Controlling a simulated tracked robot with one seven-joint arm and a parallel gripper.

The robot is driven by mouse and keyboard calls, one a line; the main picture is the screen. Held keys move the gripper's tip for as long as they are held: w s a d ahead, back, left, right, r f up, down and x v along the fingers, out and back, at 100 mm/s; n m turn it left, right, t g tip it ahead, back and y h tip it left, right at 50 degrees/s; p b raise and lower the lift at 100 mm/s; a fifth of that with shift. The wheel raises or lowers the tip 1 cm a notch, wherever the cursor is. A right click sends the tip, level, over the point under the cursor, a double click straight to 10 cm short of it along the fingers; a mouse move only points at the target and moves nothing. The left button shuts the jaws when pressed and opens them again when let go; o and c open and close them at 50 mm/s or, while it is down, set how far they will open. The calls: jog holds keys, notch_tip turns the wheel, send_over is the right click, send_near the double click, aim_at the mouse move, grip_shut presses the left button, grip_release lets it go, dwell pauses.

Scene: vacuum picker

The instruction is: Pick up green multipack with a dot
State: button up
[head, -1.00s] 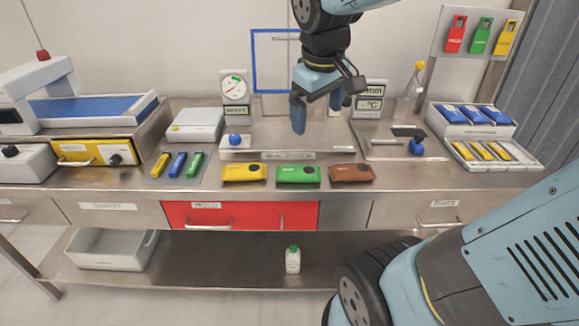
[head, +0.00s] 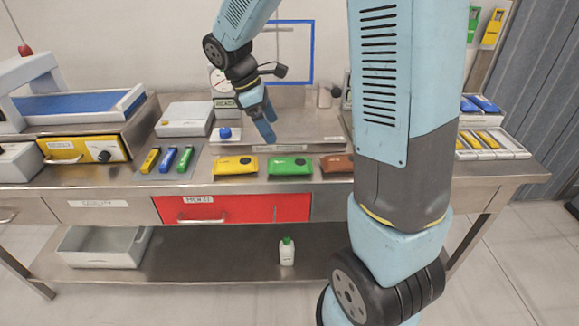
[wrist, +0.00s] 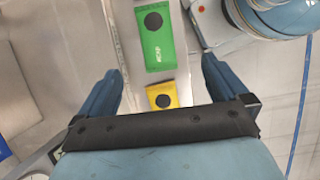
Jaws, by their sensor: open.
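The green multipack (head: 289,168) with a dark dot lies flat on the front of the steel bench, between a yellow pack (head: 236,166) and a brown pack (head: 337,164). My gripper (head: 266,126) is open and empty, above and behind the row of packs, its fingers pointing down. In the wrist view the green multipack (wrist: 157,45) lies beyond the fingertips, its black dot and white print in plain sight. The yellow pack (wrist: 162,96) shows between the two fingers (wrist: 164,75) there. Nothing is touching the green multipack.
My arm hides the bench's right part and part of the brown pack. Small yellow, blue and green items (head: 167,160) lie to the left. A blue-knobbed box (head: 226,134) stands behind the packs. A red drawer (head: 232,208) is below, a white bottle (head: 286,251) on the lower shelf.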

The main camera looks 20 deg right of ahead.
send_over(289, 161)
jog(key=a, duration=0.2)
notch_tip(289, 161, down, 8)
jog(key=shift+s+a+r, duration=0.1)
jog(key=shift+s+r, duration=0.05)
jog(key=x, duration=0.2)
jog(key=w+x, duration=0.1)
jog(key=x, duration=0.1)
jog(key=shift+a, duration=0.1)
jog(key=shift+s+d+f, duration=0.15)
jog(key=shift+d+f, duration=0.1)
jog(key=shift+f, duration=0.35)
jog(key=c, duration=1.2)
